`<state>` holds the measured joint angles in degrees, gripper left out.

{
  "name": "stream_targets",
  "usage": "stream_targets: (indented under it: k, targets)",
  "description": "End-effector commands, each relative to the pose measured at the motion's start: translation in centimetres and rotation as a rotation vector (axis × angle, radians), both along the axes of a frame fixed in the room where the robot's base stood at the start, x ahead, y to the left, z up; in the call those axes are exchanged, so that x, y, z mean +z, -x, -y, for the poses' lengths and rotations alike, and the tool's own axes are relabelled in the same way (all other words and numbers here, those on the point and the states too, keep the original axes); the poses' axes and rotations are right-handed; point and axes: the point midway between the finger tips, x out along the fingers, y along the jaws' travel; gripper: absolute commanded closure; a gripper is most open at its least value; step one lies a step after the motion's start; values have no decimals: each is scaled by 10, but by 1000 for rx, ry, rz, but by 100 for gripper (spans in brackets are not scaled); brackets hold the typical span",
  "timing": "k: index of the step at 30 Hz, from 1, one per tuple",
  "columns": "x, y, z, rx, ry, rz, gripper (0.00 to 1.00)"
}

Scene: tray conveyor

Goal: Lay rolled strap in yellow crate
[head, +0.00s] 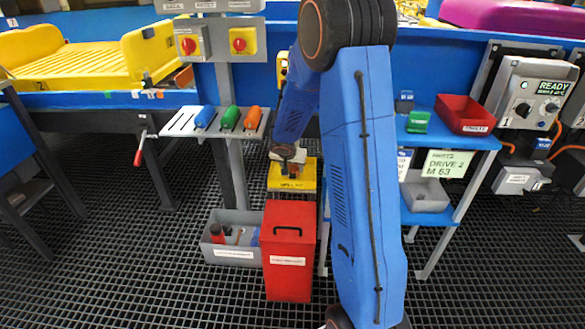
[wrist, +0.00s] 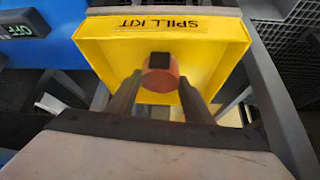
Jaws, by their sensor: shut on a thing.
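My gripper (wrist: 160,86) is shut on the rolled strap (wrist: 159,76), an orange-red roll with a black patch. In the wrist view the roll sits between the two fingertips, in front of the inside of the yellow crate (wrist: 206,27), which is labelled SPILL KIT. I cannot tell whether the roll touches the crate floor. In the head view the yellow crate (head: 293,186) is beyond the red bin, with my gripper (head: 291,163) at it. My arm hides part of the area to its right.
A red lidded bin (head: 287,243) and a grey box (head: 233,245) with several items stand in front. A tool rack (head: 215,123) holds coloured handles to the left. A blue shelf (head: 462,140) with a red tray (head: 465,114) stands to the right. The conveyor (head: 110,100) runs behind.

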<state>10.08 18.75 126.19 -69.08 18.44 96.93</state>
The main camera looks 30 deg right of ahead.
Motion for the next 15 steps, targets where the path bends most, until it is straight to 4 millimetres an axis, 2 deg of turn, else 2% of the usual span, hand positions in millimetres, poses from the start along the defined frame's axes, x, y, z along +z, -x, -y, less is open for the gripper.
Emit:
stream_targets:
  k: [9, 10, 11, 12, 15]
  targets:
    - [-3, 0, 0, 1, 0, 0, 76]
    - [-3, 0, 0, 1, 0, 0, 46]
    - [-3, 0, 0, 0, 0, 0, 39]
    - [-3, 0, 0, 0, 0, 0, 35]
    - [-3, 0, 0, 0, 0, 0, 35]
